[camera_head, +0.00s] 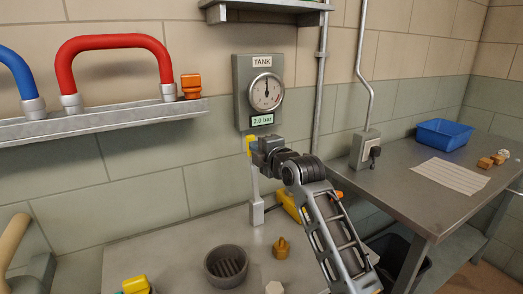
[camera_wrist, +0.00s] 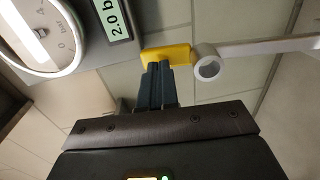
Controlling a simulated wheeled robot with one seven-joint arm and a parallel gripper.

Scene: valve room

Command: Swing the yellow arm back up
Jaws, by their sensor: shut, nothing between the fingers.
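The yellow arm (camera_head: 249,146) is a short yellow piece at the top of a thin pale upright pipe (camera_head: 256,183), just below the tank gauge box. In the wrist view the yellow arm (camera_wrist: 166,54) reaches from beside the grey ring (camera_wrist: 207,66) at the pipe's end toward the gauge side, which is up in the room. My gripper (camera_head: 257,145) is shut and empty. Its fingertips (camera_wrist: 158,68) are right up against the yellow arm or overlap it; actual contact is unclear. My gripper hides part of the yellow arm in the head view.
The tank gauge (camera_head: 266,92) has a display reading 2.0 bar. A shelf with a red pipe (camera_head: 114,42) is left.

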